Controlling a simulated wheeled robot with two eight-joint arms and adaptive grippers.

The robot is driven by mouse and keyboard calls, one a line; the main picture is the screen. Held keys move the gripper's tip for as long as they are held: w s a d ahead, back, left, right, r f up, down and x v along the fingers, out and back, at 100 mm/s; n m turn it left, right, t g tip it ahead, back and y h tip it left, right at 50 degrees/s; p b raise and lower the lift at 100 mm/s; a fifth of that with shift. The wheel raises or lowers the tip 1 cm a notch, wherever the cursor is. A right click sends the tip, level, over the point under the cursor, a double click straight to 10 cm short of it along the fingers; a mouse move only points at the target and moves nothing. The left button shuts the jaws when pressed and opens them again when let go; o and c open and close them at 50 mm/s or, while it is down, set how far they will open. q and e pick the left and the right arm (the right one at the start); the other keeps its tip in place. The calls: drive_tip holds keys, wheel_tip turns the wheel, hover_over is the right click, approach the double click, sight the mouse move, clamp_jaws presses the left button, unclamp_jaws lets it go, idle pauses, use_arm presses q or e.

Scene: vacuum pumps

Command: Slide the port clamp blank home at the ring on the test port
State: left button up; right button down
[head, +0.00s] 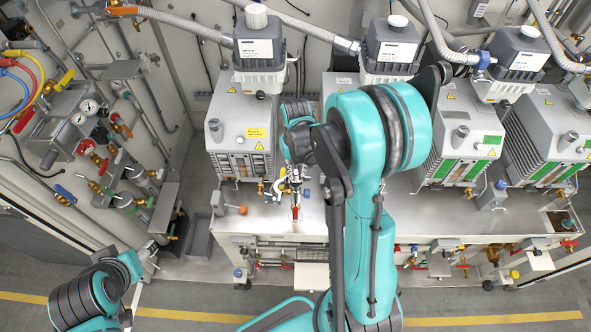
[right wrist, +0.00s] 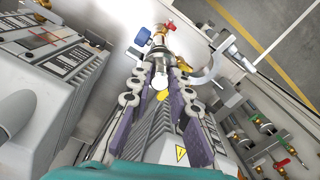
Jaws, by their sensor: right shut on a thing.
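My right gripper (right wrist: 160,80) is shut on a small pale, rounded piece, which I take as the port clamp blank (right wrist: 159,83), between its fingertips. Just beyond it is the silver test port (right wrist: 157,48), with a red handle and a blue knob. The blank is in line with the port, close to its mouth; I cannot tell whether they touch. A pale curved hook, perhaps part of the ring (right wrist: 216,66), stands open beside the port.
Grey vacuum pumps (head: 240,130) stand along the metal bench (head: 400,208), one close to the left of my right gripper. A gauge panel (head: 82,118) with hoses and valves is on the left wall. The floor in front is clear.

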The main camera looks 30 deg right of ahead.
drive_tip(key=shift+w, duration=0.1)
drive_tip(key=shift+f, duration=0.1)
drive_tip(key=shift+f+b, duration=0.55)
drive_tip(key=shift+b, duration=0.4)
drive_tip(key=shift+f, duration=0.2)
drive_tip(key=c, duration=1.3)
unclamp_jaws()
drive_tip(key=shift+c, duration=0.2)
wheel_tip(320, 180, up, 12)
